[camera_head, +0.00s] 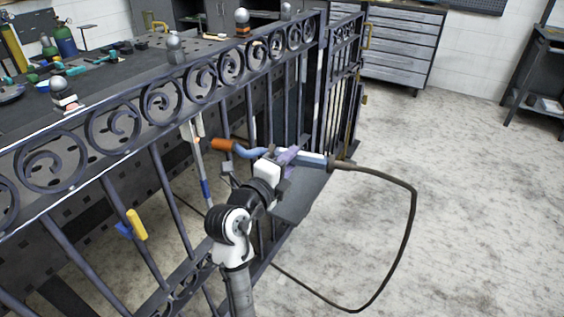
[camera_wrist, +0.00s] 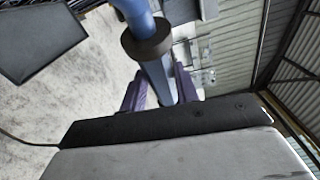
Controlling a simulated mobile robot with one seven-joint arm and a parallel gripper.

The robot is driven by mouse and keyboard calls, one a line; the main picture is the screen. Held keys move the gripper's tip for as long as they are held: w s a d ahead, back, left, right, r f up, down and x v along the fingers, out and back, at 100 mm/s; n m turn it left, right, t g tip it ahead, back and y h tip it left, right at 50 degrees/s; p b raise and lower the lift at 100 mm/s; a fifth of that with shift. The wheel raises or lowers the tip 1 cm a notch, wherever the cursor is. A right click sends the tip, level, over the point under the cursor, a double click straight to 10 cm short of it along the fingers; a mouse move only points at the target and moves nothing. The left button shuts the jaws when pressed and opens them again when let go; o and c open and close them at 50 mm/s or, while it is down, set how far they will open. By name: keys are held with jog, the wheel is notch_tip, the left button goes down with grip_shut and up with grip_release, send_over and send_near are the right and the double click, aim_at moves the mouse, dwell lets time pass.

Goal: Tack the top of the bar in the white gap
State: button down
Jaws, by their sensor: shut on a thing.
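My gripper (camera_head: 285,157) is shut on the blue handle of a welding torch (camera_head: 315,159). The torch's orange nozzle (camera_head: 222,145) points left, towards the gate. In the wrist view the purple fingers (camera_wrist: 158,92) close around the blue torch (camera_wrist: 143,20), which has a dark collar. The dark scroll gate (camera_head: 157,102) crosses the head view. A pale bar (camera_head: 197,155) with a blue section low on it stands left of the nozzle, its top near the scroll rail. The nozzle looks close to it; contact cannot be told. The wrist view shows neither nozzle nor bar.
A black cable (camera_head: 412,215) loops from the torch to the floor on the right. A yellow and blue piece (camera_head: 136,224) sits on another gate bar. A dark workbench (camera_head: 110,85) with tools stands behind the gate. The floor at right is mostly clear.

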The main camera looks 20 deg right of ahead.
aim_at(327, 167)
jog(key=shift+s+d+f+b, duration=0.1)
jog(key=shift+s+d+b, duration=0.15)
jog(key=shift+s+d, duration=0.75)
jog(key=shift+s+d+f+b, duration=0.15)
jog(key=shift+s+d, duration=0.35)
jog(key=shift+d, duration=0.85)
jog(key=shift+s+d+f+b, duration=0.1)
jog(key=shift+s+d+b, duration=0.2)
jog(key=shift+s+d, duration=0.7)
jog(key=shift+w+d, duration=0.2)
